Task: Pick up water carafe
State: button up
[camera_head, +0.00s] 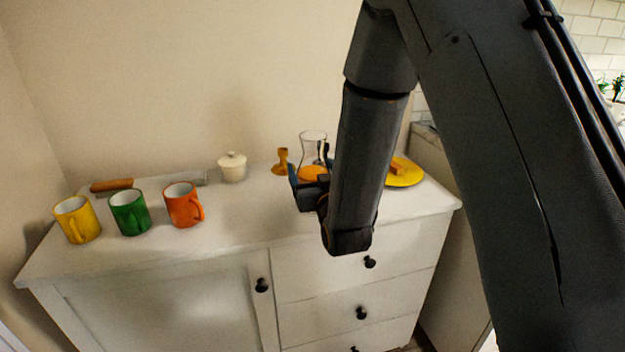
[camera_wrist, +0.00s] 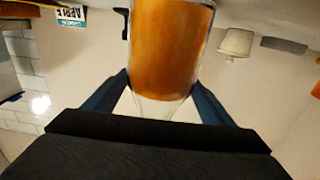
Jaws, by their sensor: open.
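The water carafe (camera_head: 313,146) is clear glass with a flared top and orange in its lower part. It stands on the white cabinet top, partly hidden by my gripper (camera_head: 309,170) and arm. In the wrist view, which looks upside down, the carafe (camera_wrist: 170,48) fills the upper middle with its orange part. My gripper (camera_wrist: 160,84) is open there, one blue finger on each side of the carafe. The fingers are very near the glass; I cannot tell whether they touch it.
Yellow (camera_head: 77,220), green (camera_head: 129,212) and orange (camera_head: 183,205) mugs stand at the left. A lidded white pot (camera_head: 232,167) and a small orange-brown stand (camera_head: 281,161) are left of the carafe. A yellow plate (camera_head: 405,175) lies to its right. The front middle of the top is clear.

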jog(key=shift+x, duration=1.7)
jog(key=c, duration=1.7)
grip_shut()
jog(key=shift+r, duration=0.25)
